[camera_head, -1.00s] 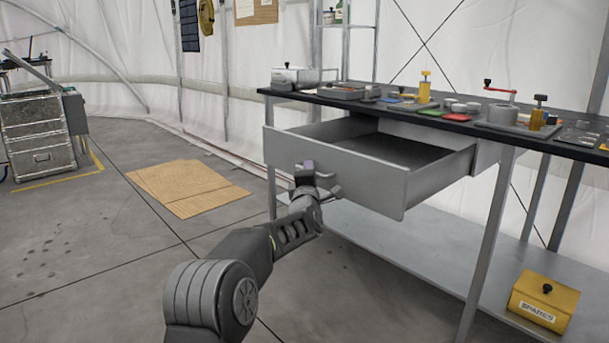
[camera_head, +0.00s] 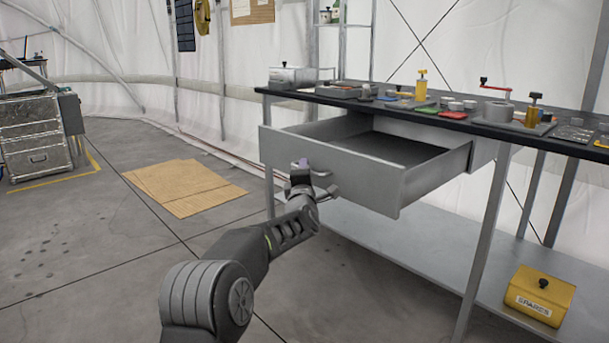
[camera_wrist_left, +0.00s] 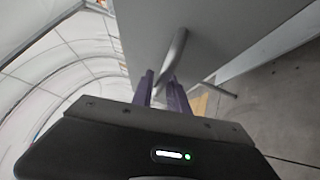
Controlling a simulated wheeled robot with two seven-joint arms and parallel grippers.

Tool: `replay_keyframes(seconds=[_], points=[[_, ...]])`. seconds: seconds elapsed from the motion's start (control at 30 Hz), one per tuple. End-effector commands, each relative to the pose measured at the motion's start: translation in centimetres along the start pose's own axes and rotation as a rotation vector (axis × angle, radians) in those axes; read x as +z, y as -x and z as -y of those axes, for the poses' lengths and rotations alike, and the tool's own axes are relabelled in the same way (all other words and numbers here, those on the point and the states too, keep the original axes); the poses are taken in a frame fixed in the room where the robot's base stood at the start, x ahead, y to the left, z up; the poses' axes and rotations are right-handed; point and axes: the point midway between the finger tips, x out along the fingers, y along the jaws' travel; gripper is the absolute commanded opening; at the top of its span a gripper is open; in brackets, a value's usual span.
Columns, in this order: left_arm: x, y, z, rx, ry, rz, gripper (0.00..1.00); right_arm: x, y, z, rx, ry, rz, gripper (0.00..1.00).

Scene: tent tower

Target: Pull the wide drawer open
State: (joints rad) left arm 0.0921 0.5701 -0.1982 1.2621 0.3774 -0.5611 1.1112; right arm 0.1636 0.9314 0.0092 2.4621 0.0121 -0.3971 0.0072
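The wide drawer (camera_head: 365,178) is a grey box under the black bench top. It stands well out from the bench and its inside shows, with nothing seen in it. My left gripper (camera_head: 303,172) is at the drawer's front panel, at the handle. In the left wrist view the bar handle (camera_wrist_left: 174,52) runs down between the two purple fingers of the left gripper (camera_wrist_left: 160,88). The fingers look closed around the bar, though the contact itself is partly hidden. My right gripper is in no view.
The black bench top (camera_head: 440,117) carries several small tools and parts. A grey lower shelf (camera_head: 420,250) holds a yellow SPARES box (camera_head: 540,295). Brown sheets (camera_head: 185,187) lie on the floor at the left. The floor in front of the drawer is clear.

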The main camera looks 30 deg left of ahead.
Motion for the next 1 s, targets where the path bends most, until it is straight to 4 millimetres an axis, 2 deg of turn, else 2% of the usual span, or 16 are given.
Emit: replay_keyframes(seconds=[0.17,0.6,0.73,1.0], points=[[0.0,1.2,-0.1,-0.001,0.002,0.000,0.19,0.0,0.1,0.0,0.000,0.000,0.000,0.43],[0.1,7.0,0.0,-0.003,0.001,0.002,0.19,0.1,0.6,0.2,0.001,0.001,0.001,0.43],[0.1,7.6,0.0,-0.001,0.000,0.001,0.19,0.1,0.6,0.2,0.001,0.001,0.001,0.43],[0.1,7.7,0.1,-0.001,0.000,0.002,0.19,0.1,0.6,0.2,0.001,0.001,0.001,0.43]])
